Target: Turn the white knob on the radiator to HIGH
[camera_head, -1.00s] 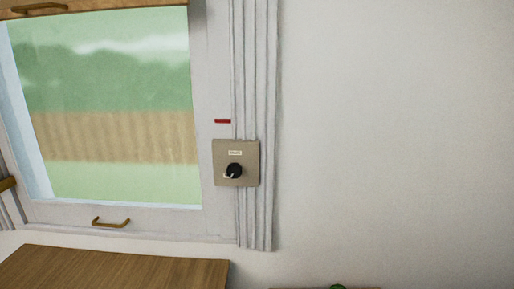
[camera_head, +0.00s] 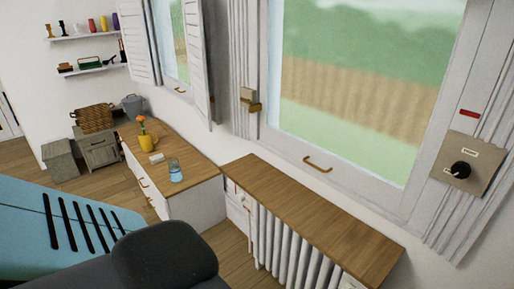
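The white ribbed radiator (camera_head: 291,243) stands under a long wooden top (camera_head: 310,212) below the window, at the bottom middle of the head view. A small pale panel (camera_head: 350,282) is cut off by the bottom edge at the radiator's right end; I cannot make out what is on it. I cannot make out a white knob on the radiator. A black knob (camera_head: 460,170) with a white mark sits on a beige plate (camera_head: 478,183) beside the window at the right, apart from the radiator. Neither of my grippers is in view.
A white cabinet with a wooden top (camera_head: 205,170) stands left of the radiator, bearing a yellow vase (camera_head: 145,142) and a blue glass (camera_head: 176,172). A wicker basket (camera_head: 94,118) and wall shelves (camera_head: 86,67) are farther back. A wooden floor strip (camera_head: 228,243) shows between cabinet and radiator.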

